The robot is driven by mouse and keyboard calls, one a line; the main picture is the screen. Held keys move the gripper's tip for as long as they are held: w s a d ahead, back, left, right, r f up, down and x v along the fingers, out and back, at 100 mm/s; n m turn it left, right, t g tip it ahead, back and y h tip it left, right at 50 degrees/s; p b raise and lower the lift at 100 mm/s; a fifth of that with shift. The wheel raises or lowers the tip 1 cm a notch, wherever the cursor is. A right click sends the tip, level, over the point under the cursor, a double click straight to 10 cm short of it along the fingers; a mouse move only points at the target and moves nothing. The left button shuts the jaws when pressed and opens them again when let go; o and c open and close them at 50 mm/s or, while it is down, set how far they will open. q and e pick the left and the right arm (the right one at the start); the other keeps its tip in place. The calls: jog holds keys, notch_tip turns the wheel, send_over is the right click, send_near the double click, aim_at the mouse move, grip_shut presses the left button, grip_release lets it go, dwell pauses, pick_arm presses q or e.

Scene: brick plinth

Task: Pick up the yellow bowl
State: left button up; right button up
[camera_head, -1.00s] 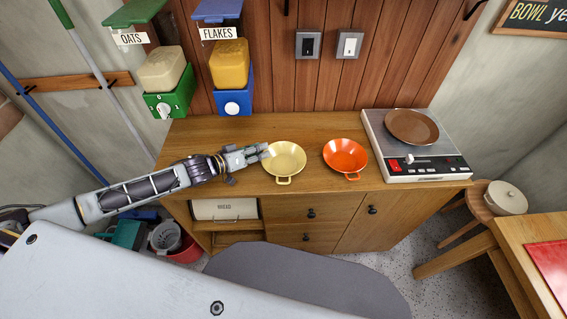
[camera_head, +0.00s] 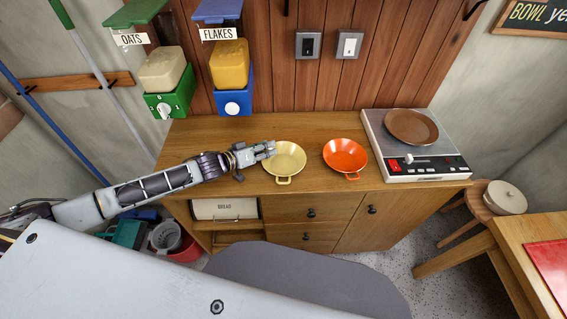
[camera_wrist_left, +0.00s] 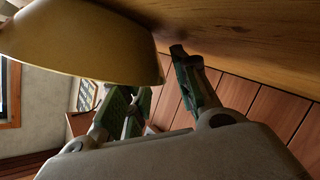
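The yellow bowl (camera_head: 287,160) stands upright on the wooden cabinet top, its small handle toward the front. My left gripper (camera_head: 273,149) is at the bowl's left rim, its fingertips overlapping the rim in the head view. In the left wrist view the bowl (camera_wrist_left: 85,45) fills the upper left and partly hides one finger. The fingers of the left gripper (camera_wrist_left: 155,80) are spread apart there, with no clear grip on the bowl. Whether they touch it I cannot tell. My right gripper is not in view.
An orange bowl (camera_head: 345,156) stands just right of the yellow one. Farther right a scale (camera_head: 428,166) bears a brown plate (camera_head: 411,126). Green (camera_head: 172,104) and blue (camera_head: 233,103) dispensers are on the wall behind. The cabinet top (camera_head: 205,133) is clear behind my left gripper.

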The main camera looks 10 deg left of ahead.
pick_arm(q)
grip_shut()
dwell(0.6)
notch_tip(320, 180, up, 18)
jog(key=shift+p, duration=0.3)
dwell(0.4)
dwell(0.4)
